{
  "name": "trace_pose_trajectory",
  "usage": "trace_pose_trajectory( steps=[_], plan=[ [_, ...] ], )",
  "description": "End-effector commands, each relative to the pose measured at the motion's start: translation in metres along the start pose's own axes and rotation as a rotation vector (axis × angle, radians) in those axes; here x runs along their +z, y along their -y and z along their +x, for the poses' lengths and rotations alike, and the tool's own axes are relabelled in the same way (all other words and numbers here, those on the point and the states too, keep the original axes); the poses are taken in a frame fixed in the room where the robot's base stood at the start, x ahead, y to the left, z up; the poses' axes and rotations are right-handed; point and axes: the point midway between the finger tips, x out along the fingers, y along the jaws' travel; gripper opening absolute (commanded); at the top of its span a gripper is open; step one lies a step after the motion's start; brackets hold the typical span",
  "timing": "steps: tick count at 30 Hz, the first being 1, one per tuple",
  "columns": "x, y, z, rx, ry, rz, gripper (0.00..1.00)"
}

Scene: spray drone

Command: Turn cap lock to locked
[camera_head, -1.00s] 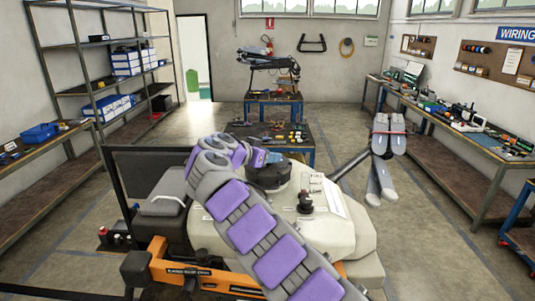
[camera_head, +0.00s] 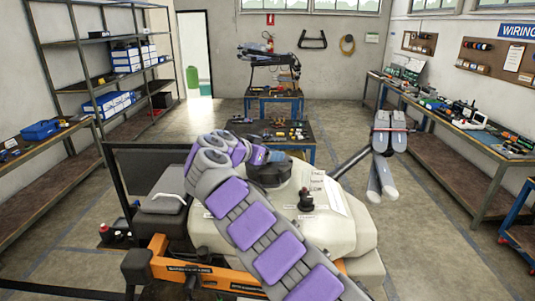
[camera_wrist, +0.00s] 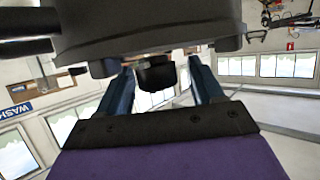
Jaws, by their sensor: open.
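The spray drone's white tank (camera_head: 325,235) fills the lower middle of the head view. A large round black cap (camera_head: 268,174) sits on its top, and its dark underside or rim (camera_wrist: 150,28) spans the top of the wrist view. My gripper (camera_wrist: 160,73) is open, with one blue finger on each side of a small black knob-like part (camera_wrist: 156,74). I cannot tell whether the fingers touch it. In the head view my gripper (camera_head: 276,157) is beside the cap's far side, partly hidden by my purple arm. The lock's setting cannot be read.
A smaller black knob (camera_head: 306,200) with labels stands on the tank. A folded grey drone arm (camera_head: 385,155) sticks out to the right. A tool table (camera_head: 312,140) stands behind the drone.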

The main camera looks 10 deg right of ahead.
Motion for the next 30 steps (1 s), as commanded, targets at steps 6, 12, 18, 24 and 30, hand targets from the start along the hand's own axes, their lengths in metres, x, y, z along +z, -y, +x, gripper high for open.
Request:
trace_pose_trajectory(
  steps=[6,12,18,24,30],
  plan=[
    [0.0,0.0,-0.012,0.0,-0.001,0.0,0.67],
    [0.001,0.002,-0.051,-0.005,-0.004,-0.001,0.67],
    [0.001,0.004,-0.097,-0.007,-0.002,0.0,0.67],
    [0.001,0.004,-0.138,-0.006,0.0,-0.001,0.67],
    [0.001,0.003,-0.164,0.0,0.002,-0.002,0.67]
  ],
)
